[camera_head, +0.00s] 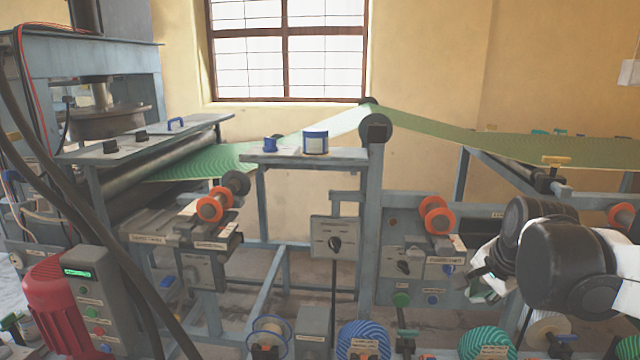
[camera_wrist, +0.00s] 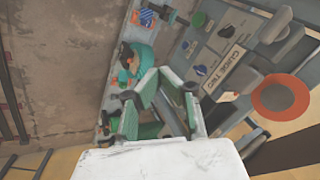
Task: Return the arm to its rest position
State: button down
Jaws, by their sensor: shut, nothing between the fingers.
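My arm, with black joints and white links, reaches in from the right edge of the head view. My gripper (camera_head: 488,284) is at its end, in front of the grey frame on the right side of the machine. In the wrist view my gripper (camera_wrist: 160,80) shows its grey fingers with green pads, shut and with nothing held. The fingers point toward the machine's labelled control panel (camera_wrist: 225,60). Part of the gripper is hidden behind my own wrist in the head view.
Orange-flanged rollers (camera_head: 436,215) and a switch box (camera_head: 335,238) are left of my gripper. Teal-striped rolls (camera_head: 486,343) are below it. A green web (camera_head: 520,146) runs above. The press (camera_head: 85,90) stands far left. An orange knob (camera_wrist: 280,96) is close by.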

jog(key=s+a+n+t, duration=0.1)
jog(key=s+a+n, duration=0.45)
jog(key=s, duration=0.25)
jog(key=s+a+n, duration=0.5)
jog(key=s+n, duration=0.2)
jog(key=s, duration=0.1)
notch_tip(320, 180, up, 13)
jog(key=p, duration=1.4)
jog(key=shift+f, duration=0.15)
